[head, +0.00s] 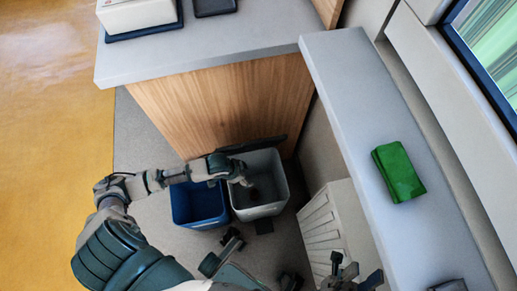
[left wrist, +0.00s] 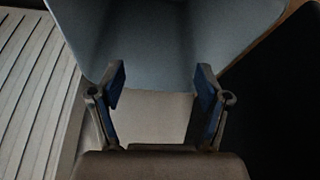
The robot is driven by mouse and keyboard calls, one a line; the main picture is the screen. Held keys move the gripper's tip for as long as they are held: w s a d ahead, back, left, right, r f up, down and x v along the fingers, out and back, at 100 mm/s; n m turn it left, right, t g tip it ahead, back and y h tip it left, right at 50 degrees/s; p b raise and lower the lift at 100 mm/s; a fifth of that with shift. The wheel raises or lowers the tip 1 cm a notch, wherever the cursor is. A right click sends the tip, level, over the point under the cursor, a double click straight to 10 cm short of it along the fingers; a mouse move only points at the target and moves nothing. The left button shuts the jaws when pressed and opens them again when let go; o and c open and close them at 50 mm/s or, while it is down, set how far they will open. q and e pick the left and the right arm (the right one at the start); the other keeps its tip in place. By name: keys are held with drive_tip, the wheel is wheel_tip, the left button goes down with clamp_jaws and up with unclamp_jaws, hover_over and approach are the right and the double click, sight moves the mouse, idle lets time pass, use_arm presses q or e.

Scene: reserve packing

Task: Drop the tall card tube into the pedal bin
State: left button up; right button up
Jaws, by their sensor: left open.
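The pedal bin appears to be the light grey bin (head: 262,210) with its dark lid raised at the back. My left gripper (head: 244,181) reaches over its mouth. In the left wrist view the left gripper (left wrist: 160,100) is open, its two blue-padded fingers apart with nothing between them. Beyond them the bin's inner wall (left wrist: 150,50) and pale floor show. I do not see the tall card tube in either view; part of the bin's inside is hidden by my gripper. My right gripper (head: 354,275) is low at the right, and its opening is unclear.
A blue bin (head: 200,206) stands just left of the grey bin. A wood-sided counter (head: 225,100) rises behind, carrying a white box (head: 137,14). A ribbed white unit (head: 335,228) stands right of the bins. A green packet (head: 398,172) lies on the grey ledge (head: 345,85).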

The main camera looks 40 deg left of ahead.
use_arm(q)
drive_tip(key=v, duration=0.5)
drive_tip(key=shift+s+a+r, duration=0.1)
drive_tip(key=shift+r, duration=0.2)
